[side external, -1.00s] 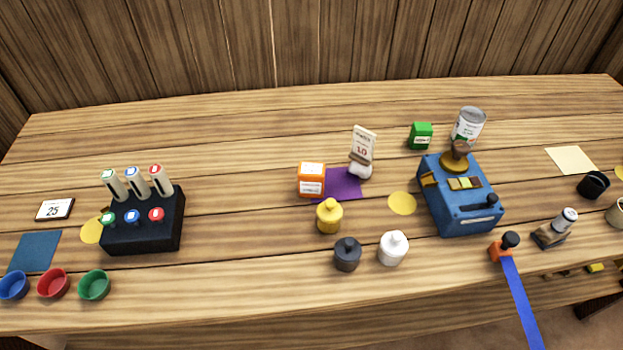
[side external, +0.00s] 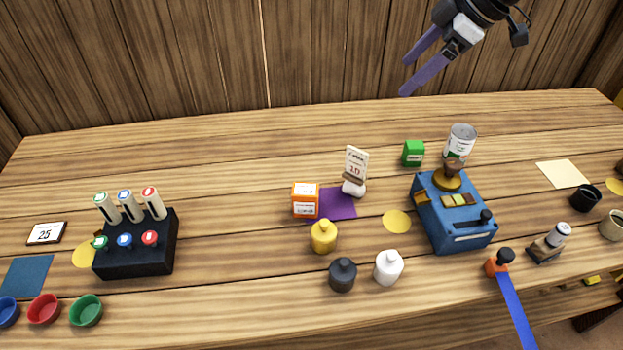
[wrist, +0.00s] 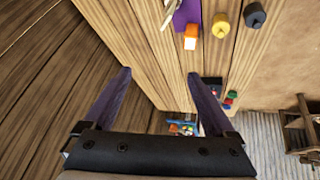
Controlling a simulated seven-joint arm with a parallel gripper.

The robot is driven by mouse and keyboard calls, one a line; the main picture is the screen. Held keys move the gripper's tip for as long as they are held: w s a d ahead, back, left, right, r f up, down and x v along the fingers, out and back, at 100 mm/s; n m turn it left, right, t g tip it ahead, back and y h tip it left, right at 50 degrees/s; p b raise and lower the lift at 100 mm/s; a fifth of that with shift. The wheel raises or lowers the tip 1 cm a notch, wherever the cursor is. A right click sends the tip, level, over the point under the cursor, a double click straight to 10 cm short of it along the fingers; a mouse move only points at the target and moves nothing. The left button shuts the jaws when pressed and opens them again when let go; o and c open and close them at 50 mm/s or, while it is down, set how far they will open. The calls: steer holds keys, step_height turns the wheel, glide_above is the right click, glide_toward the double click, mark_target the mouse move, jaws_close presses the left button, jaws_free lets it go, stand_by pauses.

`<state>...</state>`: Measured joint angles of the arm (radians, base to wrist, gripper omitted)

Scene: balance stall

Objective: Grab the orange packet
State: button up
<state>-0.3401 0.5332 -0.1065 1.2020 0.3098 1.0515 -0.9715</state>
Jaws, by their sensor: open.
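The orange packet (side external: 305,200) is a small box with a white label. It stands on the table at the left edge of a purple square (side external: 338,206). In the wrist view the orange packet (wrist: 191,36) shows at the top, beyond the fingertips. My gripper (side external: 404,78) is high above the back of the table, up and right of the packet in the side view. Its two purple fingers (wrist: 160,84) are apart with nothing between them.
A white card holder (side external: 355,171) stands just right of the packet, and a yellow weight (side external: 324,236) in front. A blue scale (side external: 453,220), green box (side external: 413,153) and can (side external: 460,142) stand further right. A black marker stand (side external: 135,252) is at left.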

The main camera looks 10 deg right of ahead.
steer(key=w+a+f+n+g, duration=0.1)
steer(key=w+a+f+g, duration=0.15)
steer(key=a+f, duration=0.8)
glide_toward(315, 188)
steer(key=shift+n+g, duration=0.25)
steer(key=shift+n, duration=0.05)
steer(key=x, duration=0.7)
steer(key=shift+w+a+f, duration=0.15)
steer(key=shift+w+f, duration=0.05)
steer(key=shift+f, duration=0.05)
steer(key=shift+a+x, duration=0.15)
steer(key=shift+x, duration=1.35)
steer(key=shift+a+x, duration=0.15)
steer(key=shift+x, duration=1.4)
steer(key=shift+s+r, duration=0.1)
steer(key=shift+r, duration=0.05)
jaws_close()
